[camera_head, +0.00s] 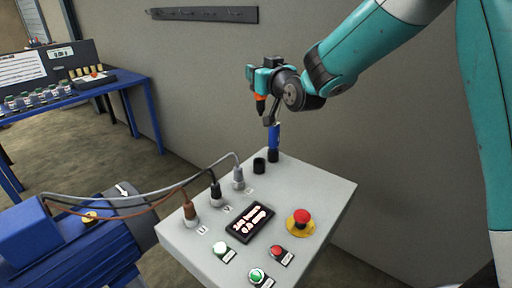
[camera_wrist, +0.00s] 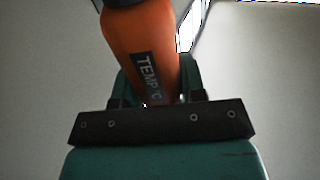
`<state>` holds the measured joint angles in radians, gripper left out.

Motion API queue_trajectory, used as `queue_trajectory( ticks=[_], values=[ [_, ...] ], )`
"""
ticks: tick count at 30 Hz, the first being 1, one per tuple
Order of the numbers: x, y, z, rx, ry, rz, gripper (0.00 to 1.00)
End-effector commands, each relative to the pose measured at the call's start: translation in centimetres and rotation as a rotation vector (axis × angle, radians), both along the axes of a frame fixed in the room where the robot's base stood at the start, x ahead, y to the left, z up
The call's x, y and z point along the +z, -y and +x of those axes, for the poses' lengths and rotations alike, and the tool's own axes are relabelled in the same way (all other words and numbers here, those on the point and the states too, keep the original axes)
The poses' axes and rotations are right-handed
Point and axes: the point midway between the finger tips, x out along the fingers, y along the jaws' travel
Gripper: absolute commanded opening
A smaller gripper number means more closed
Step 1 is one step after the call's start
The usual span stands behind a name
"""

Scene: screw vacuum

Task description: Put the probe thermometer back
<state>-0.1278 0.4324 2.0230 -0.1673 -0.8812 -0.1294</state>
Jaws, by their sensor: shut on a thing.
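The probe thermometer (camera_wrist: 148,55) has an orange body marked "TEMP °C" and fills the top middle of the wrist view. My gripper (camera_wrist: 150,95) is shut on it. In the head view, a small orange part of the thermometer (camera_head: 260,97) with a dark end shows under my gripper (camera_head: 261,82), above the back of the grey control box (camera_head: 325,195). The rest of it is hidden by the gripper.
A blue tool (camera_head: 274,137) stands in a second black holder, close to my gripper. Cables with plugs (camera_head: 191,212), a red emergency stop (camera_head: 301,217) and buttons are on the box. A blue motor (camera_head: 80,250) is at left. A rack (camera_head: 205,14) hangs on the wall.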

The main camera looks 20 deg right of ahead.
Motion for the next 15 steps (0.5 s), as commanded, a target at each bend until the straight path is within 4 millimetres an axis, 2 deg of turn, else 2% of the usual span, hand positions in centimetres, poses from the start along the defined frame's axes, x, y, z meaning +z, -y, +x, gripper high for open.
queue_trajectory(
  ticks=[1,9,12,15],
  values=[
    [-1.6,-0.2,0.0,0.002,-0.01,-0.001,0.01],
    [-9.4,-0.4,0.0,0.005,-0.008,0.0,0.01],
    [-11.7,-0.4,0.0,0.004,-0.004,0.0,0.01],
    [-13.2,-0.2,0.0,0.002,-0.002,0.001,0.01]
  ],
)
